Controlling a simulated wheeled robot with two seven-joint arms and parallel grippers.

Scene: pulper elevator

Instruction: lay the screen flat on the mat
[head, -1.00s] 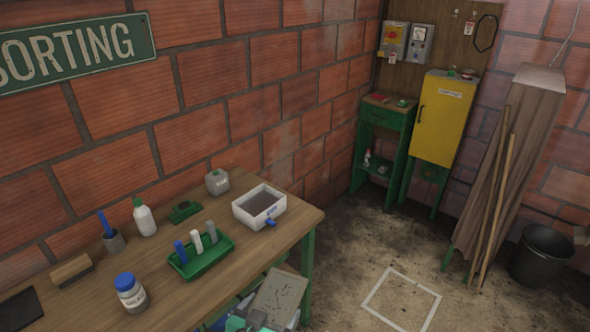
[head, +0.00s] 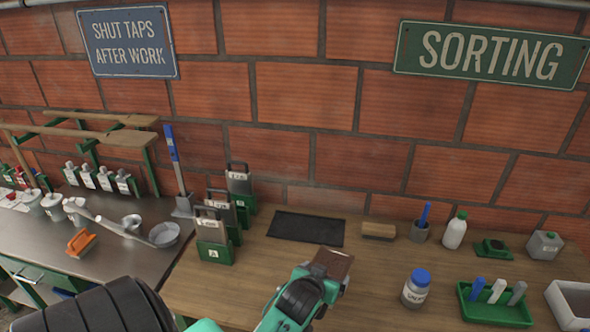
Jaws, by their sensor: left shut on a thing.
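The dark mat (head: 306,228) lies flat on the wooden bench near the wall, with nothing on it. My left gripper (head: 318,280) is low in the middle of the head view, in front of the mat and nearer to me. It is shut on a flat brownish panel, the screen (head: 335,261), which is tilted and apart from the mat in the picture. Most of the screen is hidden behind the gripper. My right gripper is not in view.
Several upright framed plates in green holders (head: 213,240) stand left of the mat. A wooden block (head: 378,231), a cup with a blue handle (head: 420,232), a blue-capped jar (head: 416,288) and a green tray (head: 495,310) are to its right. Bare bench lies in front of the mat.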

